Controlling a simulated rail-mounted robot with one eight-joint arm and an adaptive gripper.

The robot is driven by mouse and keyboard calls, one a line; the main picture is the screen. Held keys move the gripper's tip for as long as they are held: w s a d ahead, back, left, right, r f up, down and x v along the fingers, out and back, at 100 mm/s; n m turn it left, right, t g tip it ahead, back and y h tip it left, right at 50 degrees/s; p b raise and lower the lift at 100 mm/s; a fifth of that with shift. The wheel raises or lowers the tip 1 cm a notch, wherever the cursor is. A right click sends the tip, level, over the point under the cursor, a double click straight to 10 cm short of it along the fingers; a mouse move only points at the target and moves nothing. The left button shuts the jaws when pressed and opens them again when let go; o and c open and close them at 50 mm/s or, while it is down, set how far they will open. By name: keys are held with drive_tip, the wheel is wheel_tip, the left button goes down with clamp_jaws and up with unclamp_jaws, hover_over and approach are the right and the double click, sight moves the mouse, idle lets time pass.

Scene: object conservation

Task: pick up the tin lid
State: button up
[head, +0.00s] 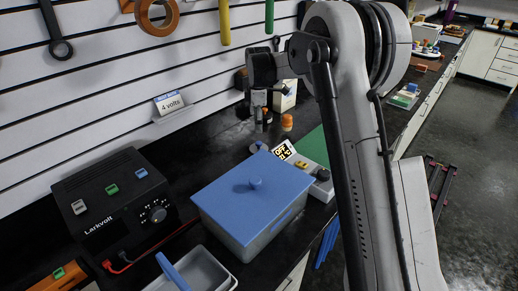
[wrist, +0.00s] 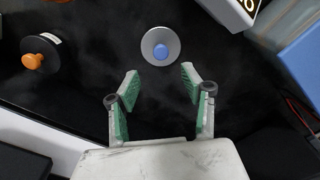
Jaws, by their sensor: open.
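The tin lid (wrist: 174,37) is a grey disc with a blue knob, lying flat on the dark bench in the wrist view. It also shows small in the head view (head: 258,147), left of the device with the lit display. My gripper (wrist: 160,78) is open and empty, its green-padded fingers spread apart. The lid appears just beyond the fingertips in the wrist view, roughly centred between them. In the head view my gripper hangs over the bench behind the lid; its fingertips are hard to make out.
A dark round container with an orange knob (wrist: 36,61) stands left of the lid in the wrist view. The device with the lit display (head: 315,171) and a blue-lidded box (head: 239,199) are near the lid. A black power supply (head: 116,205) stands further left.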

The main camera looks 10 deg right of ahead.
sight(259, 143)
wheel_tip(259, 143, down, 9)
drive_tip(key=shift+s+f, duration=0.1)
drive_tip(key=shift+f, duration=0.05)
idle(0.4)
clamp_jaws()
